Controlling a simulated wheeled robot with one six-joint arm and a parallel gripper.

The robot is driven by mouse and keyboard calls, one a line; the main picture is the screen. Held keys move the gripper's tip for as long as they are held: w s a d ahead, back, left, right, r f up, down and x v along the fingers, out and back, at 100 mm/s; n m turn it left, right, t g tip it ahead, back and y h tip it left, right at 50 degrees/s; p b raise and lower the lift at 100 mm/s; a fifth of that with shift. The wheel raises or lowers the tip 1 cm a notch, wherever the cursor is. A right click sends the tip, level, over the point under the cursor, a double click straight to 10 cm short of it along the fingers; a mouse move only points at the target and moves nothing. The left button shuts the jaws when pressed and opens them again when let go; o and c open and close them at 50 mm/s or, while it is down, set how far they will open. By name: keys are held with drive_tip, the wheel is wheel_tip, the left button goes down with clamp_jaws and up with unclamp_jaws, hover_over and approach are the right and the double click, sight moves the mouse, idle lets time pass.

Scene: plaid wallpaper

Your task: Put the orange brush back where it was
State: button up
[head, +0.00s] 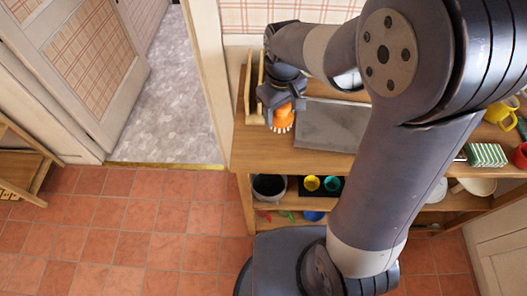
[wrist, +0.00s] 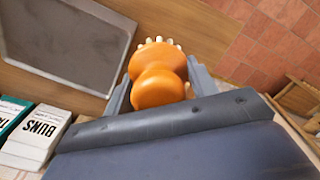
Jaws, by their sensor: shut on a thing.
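The orange brush (head: 283,118) has a rounded knob and pale bristles. It is at the left end of the wooden counter, just left of a dark grey tray (head: 335,124). My gripper (head: 280,100) is shut on the brush. In the wrist view the brush (wrist: 158,82) sits between the two fingers of my gripper (wrist: 160,78), bristles pointing away from the camera. The grey tray (wrist: 70,40) lies to its left there. I cannot tell whether the bristles touch the counter.
A wooden rack (head: 254,90) stands at the counter's left edge, close to my gripper. Boxes, one marked BUNS (wrist: 36,135), show in the wrist view. A green striped box (head: 487,155) and mugs are at the right. A shelf below holds a dark pot (head: 269,187) and cups.

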drive_tip(key=shift+s+a+f, duration=0.55)
drive_tip(key=shift+s+a, duration=0.15)
drive_tip(key=shift+a, duration=0.1)
wheel_tip(320, 180, down, 4)
drive_tip(key=shift+w+f, duration=0.1)
drive_tip(key=shift+f, duration=0.1)
drive_tip(key=shift+f+p, duration=0.45)
drive_tip(key=shift+f, duration=1.75)
drive_tip(key=shift+f, duration=0.1)
drive_tip(key=o, duration=1)
drive_tip(key=shift+c, duration=0.2)
wheel_tip(320, 180, up, 12)
drive_tip(key=shift+r+b, duration=0.15)
drive_tip(key=shift+b, duration=0.15)
